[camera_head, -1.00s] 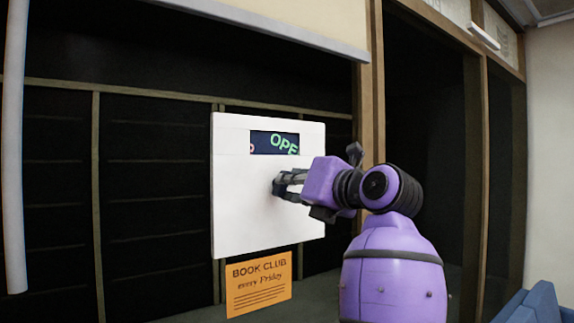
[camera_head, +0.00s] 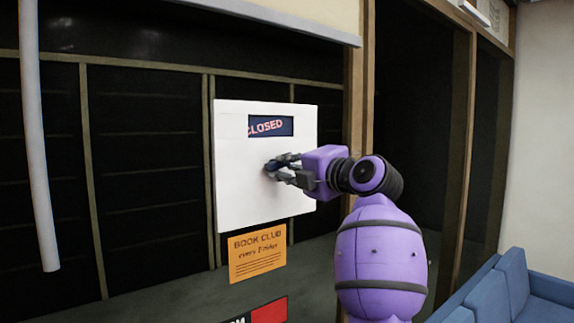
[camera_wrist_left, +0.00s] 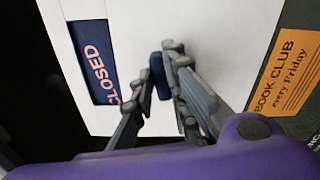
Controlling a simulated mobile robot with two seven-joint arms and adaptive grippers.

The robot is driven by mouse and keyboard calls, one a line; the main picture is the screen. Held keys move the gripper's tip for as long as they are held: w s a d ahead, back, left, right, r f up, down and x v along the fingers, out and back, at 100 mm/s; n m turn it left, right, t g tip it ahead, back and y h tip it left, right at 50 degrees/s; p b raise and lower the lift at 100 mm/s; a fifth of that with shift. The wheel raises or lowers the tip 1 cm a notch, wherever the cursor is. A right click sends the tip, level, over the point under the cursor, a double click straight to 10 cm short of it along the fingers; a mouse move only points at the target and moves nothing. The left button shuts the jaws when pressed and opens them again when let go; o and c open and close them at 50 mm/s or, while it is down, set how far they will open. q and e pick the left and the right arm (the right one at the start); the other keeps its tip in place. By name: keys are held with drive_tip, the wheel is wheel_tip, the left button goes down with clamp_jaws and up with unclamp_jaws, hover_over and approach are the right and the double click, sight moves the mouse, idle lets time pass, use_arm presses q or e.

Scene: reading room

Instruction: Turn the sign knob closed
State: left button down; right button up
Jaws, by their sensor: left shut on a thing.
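The white sign board (camera_head: 235,190) hangs in front of the dark glass. Its small window (camera_head: 270,125) shows CLOSED in pink letters on dark blue, slightly tilted, with the first letter close to the window's left edge. The window also shows in the left wrist view (camera_wrist_left: 95,60). My left gripper (camera_head: 274,170) is at the board below the window, shut on the dark blue knob (camera_wrist_left: 157,76), which sits between its fingers in the left wrist view. The fingers partly hide the knob in the head view. My right gripper is not in view.
An orange BOOK CLUB notice (camera_head: 257,254) is just below the board. A grey vertical pole (camera_head: 37,150) stands at the left. Blue seats (camera_head: 515,285) are at the lower right. A red and black sign (camera_head: 268,313) shows at the bottom edge.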

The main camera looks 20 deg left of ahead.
use_arm(q)
drive_tip(key=shift+f+m, duration=0.1)
drive_tip(key=shift+m, duration=1)
drive_tip(key=c, duration=1.7)
unclamp_jaws()
drive_tip(key=v, duration=1.2)
